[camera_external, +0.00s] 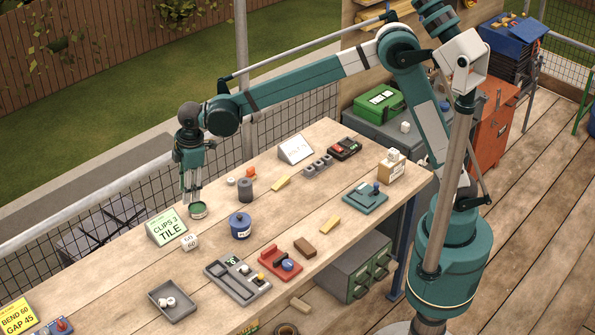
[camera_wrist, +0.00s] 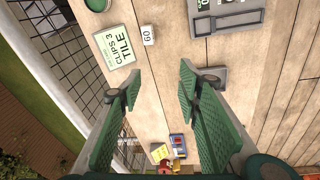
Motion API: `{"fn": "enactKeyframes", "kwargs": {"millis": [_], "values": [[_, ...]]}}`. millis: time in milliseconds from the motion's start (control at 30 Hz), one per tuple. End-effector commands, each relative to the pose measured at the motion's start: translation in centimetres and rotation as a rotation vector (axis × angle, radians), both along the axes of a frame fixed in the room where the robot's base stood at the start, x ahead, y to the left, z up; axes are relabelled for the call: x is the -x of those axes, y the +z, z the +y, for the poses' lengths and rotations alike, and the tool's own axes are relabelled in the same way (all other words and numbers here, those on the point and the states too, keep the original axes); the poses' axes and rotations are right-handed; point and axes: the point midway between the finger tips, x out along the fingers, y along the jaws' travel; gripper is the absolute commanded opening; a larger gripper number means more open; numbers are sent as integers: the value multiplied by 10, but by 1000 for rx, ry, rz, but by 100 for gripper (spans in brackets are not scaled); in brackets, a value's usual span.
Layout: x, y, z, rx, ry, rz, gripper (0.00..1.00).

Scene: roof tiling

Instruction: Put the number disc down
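My gripper (camera_wrist: 158,80) is open in the wrist view, with its two green fingers apart and only bare tabletop seen between them. In the external view my gripper (camera_external: 192,197) hangs fingers down, above or near a round green-topped tin (camera_external: 198,209). The tin also shows at the top left of the wrist view (camera_wrist: 97,4). A small dark green disc with pale marks (camera_external: 232,261) lies at the far end of the grey slotted tray (camera_external: 238,290); I take it for the number disc, but its digits are too small to read.
A blue pot (camera_external: 240,226), a red holder (camera_external: 281,263) and a shallow tray with white pieces (camera_external: 173,300) stand nearby. Bare wood lies between them.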

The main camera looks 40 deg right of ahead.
Motion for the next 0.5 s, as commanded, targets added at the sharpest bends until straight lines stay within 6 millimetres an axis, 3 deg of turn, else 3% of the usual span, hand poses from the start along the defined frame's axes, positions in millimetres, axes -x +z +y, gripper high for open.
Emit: {"fn": "enactKeyframes", "kwargs": {"millis": [33,500], "values": [[-4,9,-19,-8,-27,-5,34],[-13,66,-165,-77,-253,-51,34]]}}
